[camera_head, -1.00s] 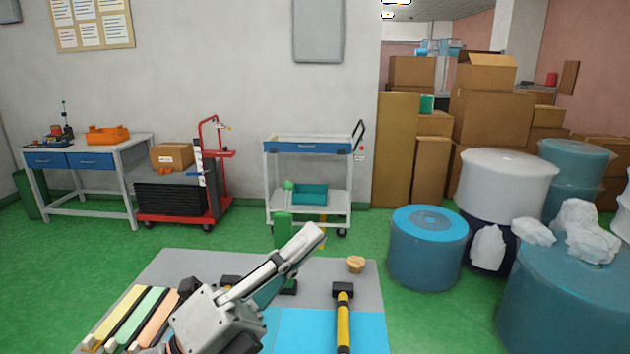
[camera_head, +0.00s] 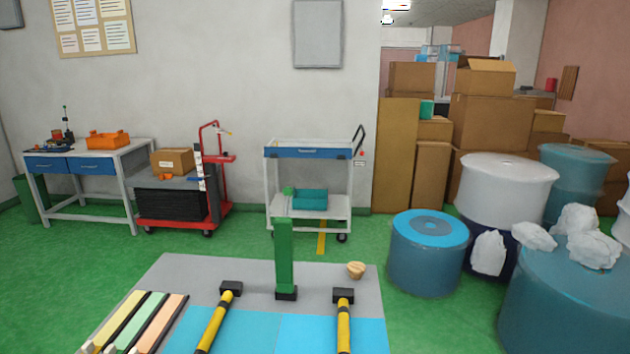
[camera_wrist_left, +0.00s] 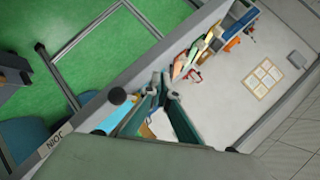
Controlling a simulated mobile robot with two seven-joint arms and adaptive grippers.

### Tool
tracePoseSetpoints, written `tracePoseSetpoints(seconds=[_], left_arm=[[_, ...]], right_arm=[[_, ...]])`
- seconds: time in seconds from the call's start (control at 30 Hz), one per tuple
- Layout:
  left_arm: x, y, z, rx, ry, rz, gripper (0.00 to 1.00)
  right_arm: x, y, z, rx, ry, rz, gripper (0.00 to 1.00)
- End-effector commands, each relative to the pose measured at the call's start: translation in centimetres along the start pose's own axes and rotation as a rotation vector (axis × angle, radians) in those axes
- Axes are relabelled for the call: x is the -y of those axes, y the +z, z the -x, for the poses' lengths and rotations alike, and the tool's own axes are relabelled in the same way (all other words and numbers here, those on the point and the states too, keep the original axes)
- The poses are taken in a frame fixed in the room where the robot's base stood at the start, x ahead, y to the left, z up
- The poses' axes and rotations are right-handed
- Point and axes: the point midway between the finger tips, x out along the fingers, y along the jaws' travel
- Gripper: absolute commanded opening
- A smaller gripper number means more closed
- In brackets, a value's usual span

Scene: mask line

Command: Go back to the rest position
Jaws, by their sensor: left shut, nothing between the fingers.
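My left gripper (camera_wrist_left: 167,86) shows in the left wrist view as dark teal fingers with grey tips close together, shut and empty. It is not in the head view, and neither is my right gripper. In the head view, a grey mat (camera_head: 188,273) with light blue panels (camera_head: 265,330) lies in front of me. A green post (camera_head: 284,255) on a black foot stands upright at the mat's far part. Two yellow-and-black bars (camera_head: 214,322) (camera_head: 344,322) run along the mat. Yellow, green and orange strips (camera_head: 142,325) lie at its left.
A small tan round piece (camera_head: 356,270) sits at the mat's right corner. Behind are a workbench (camera_head: 85,168), a red trolley (camera_head: 150,217) and a white cart (camera_head: 309,212). Blue drums (camera_head: 428,262) and stacked boxes (camera_head: 490,120) stand at right. Green floor is clear between.

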Motion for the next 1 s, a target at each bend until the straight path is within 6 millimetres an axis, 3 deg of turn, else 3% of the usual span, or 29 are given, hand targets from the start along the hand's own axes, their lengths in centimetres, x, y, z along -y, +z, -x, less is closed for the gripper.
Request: tracePoseSetpoints(seconds=[0.1,0.4,0.77,1.0], left_arm=[[-1.9,3.8,0.6,0.104,0.064,0.008,0.0],[-5.4,10.8,2.9,0.299,0.185,0.01,0.0],[-11.4,8.1,0.2,0.144,0.265,0.127,0.0],[-17.4,5.8,-1.3,-0.005,0.345,0.277,0.0]], right_arm=[[0.0,0.0,0.0,0.0,0.0,0.0,0.4],[0.0,0.0,0.0,0.0,0.0,0.0,0.4],[0.0,0.0,0.0,0.0,0.0,0.0,0.4],[0.0,0.0,0.0,0.0,0.0,0.0,0.4]])
